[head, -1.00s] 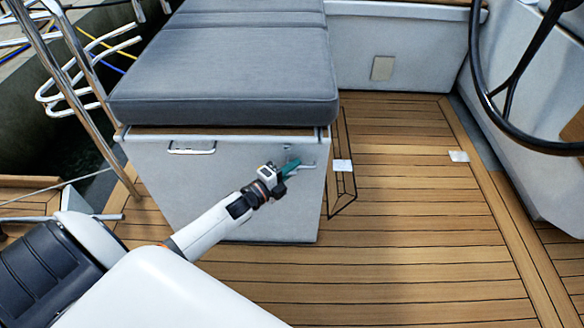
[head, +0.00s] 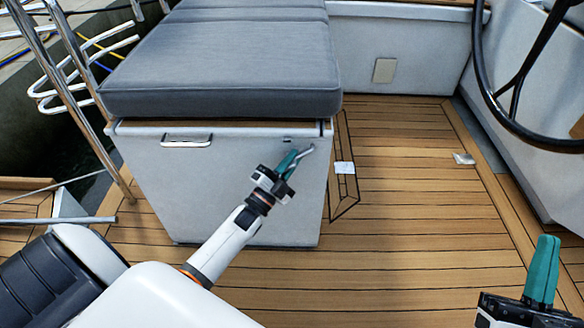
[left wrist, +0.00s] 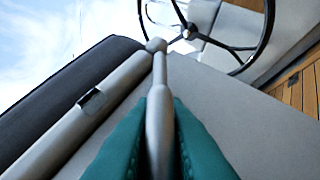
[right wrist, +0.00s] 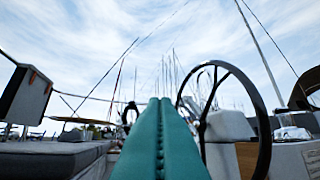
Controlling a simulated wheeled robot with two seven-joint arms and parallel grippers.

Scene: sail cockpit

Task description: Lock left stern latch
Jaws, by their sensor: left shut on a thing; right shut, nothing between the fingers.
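The stern latch (head: 306,151) is a slim metal lever at the upper right of the grey seat locker's front face. It slants up to the right in the head view. My left gripper (head: 289,163) is shut on this lever, its teal fingers on either side of it. In the left wrist view the lever (left wrist: 160,78) runs up from between the fingers (left wrist: 160,135) to a rounded knob. The lever's lower end is hidden by the fingers. My right gripper (head: 546,245) is shut and empty at the lower right, and its teal fingers (right wrist: 160,125) meet in the right wrist view.
A grey cushion (head: 220,60) covers the locker (head: 225,190). A metal pull handle (head: 187,142) is at the locker's upper left. A black steering wheel (head: 500,115) stands at the right. Steel rails (head: 62,75) are at the left. The teak deck (head: 410,200) between is open.

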